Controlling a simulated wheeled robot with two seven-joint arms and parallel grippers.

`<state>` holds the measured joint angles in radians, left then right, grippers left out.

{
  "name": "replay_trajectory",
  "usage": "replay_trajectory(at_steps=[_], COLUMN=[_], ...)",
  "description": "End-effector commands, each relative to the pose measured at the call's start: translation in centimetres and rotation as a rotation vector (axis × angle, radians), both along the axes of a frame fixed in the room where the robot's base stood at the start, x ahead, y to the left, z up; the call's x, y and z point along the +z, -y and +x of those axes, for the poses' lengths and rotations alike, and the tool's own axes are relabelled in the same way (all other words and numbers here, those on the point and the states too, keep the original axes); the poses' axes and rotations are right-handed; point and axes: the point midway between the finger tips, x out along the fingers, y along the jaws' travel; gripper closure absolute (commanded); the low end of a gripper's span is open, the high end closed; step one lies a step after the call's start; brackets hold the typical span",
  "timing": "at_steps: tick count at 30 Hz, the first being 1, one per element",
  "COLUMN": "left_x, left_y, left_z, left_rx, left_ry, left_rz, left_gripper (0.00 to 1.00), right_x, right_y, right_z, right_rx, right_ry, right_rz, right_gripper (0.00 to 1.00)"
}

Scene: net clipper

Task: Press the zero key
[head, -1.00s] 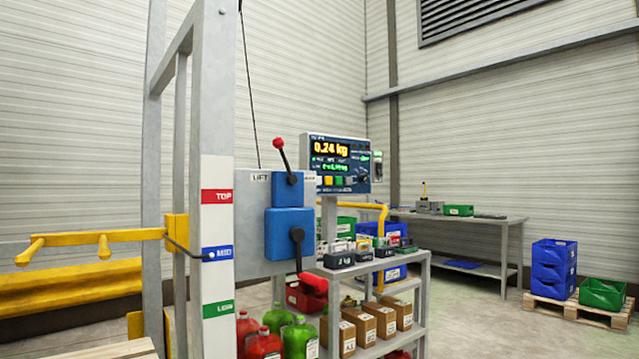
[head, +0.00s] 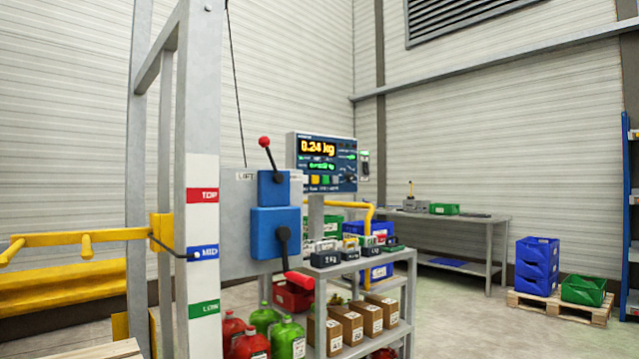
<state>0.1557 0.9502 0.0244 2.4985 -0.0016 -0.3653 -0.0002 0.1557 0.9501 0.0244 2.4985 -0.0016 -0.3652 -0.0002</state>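The weighing display (head: 322,163) stands behind the lift control box, on a post above the cart. Its screen reads 0.24 kg in orange digits. A row of small keys (head: 325,179), some yellow and green, runs along its lower part. The key labels are too small to read, so I cannot tell which one is the zero key. Neither of my grippers is in view.
A grey post (head: 202,180) with TOP, MID and lower labels stands in front on the left. The blue lift control (head: 276,230) has a red-knobbed lever and a red handle. A cart (head: 385,257) holds weights, boxes and bottles.

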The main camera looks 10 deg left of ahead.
Motion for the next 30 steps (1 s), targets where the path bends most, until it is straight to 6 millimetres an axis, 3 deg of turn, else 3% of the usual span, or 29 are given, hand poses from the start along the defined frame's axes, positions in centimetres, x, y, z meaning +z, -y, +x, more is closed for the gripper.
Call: replay_trajectory(at_steps=[7, 15, 30], left_x=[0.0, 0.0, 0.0], left_y=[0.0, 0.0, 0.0], left_z=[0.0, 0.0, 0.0], left_rx=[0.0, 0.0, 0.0], left_ry=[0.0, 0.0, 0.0], left_rz=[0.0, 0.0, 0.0], left_gripper=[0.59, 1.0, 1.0], right_x=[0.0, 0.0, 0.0], right_y=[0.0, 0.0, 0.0], right_z=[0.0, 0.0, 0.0], right_rx=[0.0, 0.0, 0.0], right_ry=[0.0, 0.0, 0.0], right_rz=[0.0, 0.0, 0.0], right_gripper=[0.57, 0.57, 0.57])
